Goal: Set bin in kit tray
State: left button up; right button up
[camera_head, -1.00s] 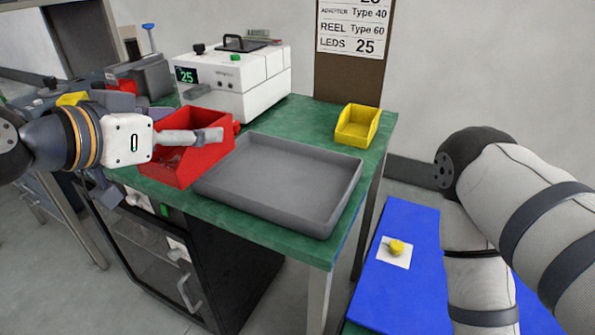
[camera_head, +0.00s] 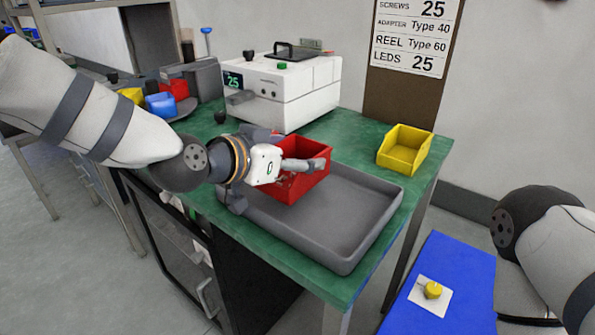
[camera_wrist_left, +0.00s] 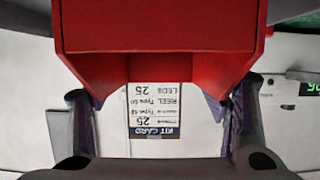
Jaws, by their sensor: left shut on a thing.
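The red bin (camera_head: 303,187) is held upright over the left back part of the grey kit tray (camera_head: 345,218). I cannot tell whether its underside touches the tray floor. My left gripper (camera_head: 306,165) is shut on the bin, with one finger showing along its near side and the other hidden. In the left wrist view the bin (camera_wrist_left: 160,35) fills the top middle, between the two fingers (camera_wrist_left: 160,100). The rest of the tray is empty. My right arm shows at the right edge, but its gripper is out of view.
A yellow bin (camera_head: 404,148) stands right of the tray on the green bench (camera_head: 250,233). A white machine (camera_head: 283,92) reading 25 stands behind. Small red and blue bins (camera_head: 162,105) sit at the left back. A blue surface (camera_head: 455,262) holds a yellow knob (camera_head: 432,290).

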pick_arm(q)
jog(key=shift+w+d+f, duration=0.2)
jog(key=shift+w+f, duration=0.05)
jog(key=shift+f, duration=0.05)
notch_tip(320, 180, down, 3)
jog(key=shift+w+d+f+b, duration=0.1)
jog(key=shift+w+f+b, duration=0.1)
jog(key=shift+b, duration=0.15)
jog(key=shift+r, duration=0.2)
jog(key=shift+f, duration=0.15)
pick_arm(e)
jog(key=shift+s+f, duration=0.4)
pick_arm(q)
jog(key=o, duration=1.3)
jog(key=shift+f, duration=0.1)
